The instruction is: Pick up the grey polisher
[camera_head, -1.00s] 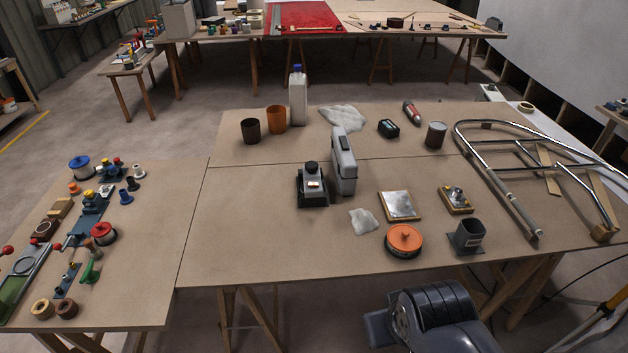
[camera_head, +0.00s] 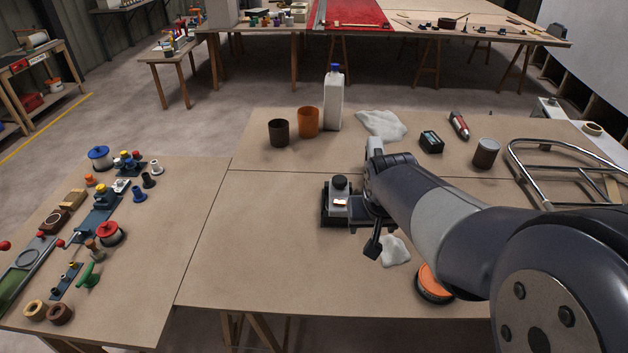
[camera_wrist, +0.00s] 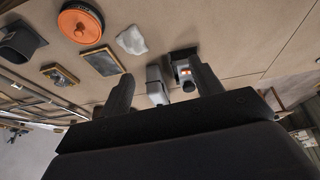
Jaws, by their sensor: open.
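The grey polisher (camera_head: 375,146) appears to be the upright grey-cased tool on the middle table. My arm hides most of it in the head view, and only its top edge shows. In the wrist view its pale grey end (camera_wrist: 155,76) shows between the fingers, nearer the left one; I cannot tell whether they touch it. My gripper (camera_head: 368,221) is open and empty, low over the table by the tool; its two dark fingers (camera_wrist: 161,68) point toward the table.
A black device with a knob and red light (camera_head: 336,205) stands close on the left. A white cloth (camera_head: 396,251) and an orange disc (camera_head: 431,285) lie nearby. Two cups, a white bottle (camera_head: 333,104) and a tubular metal frame stand around. The table's left front is clear.

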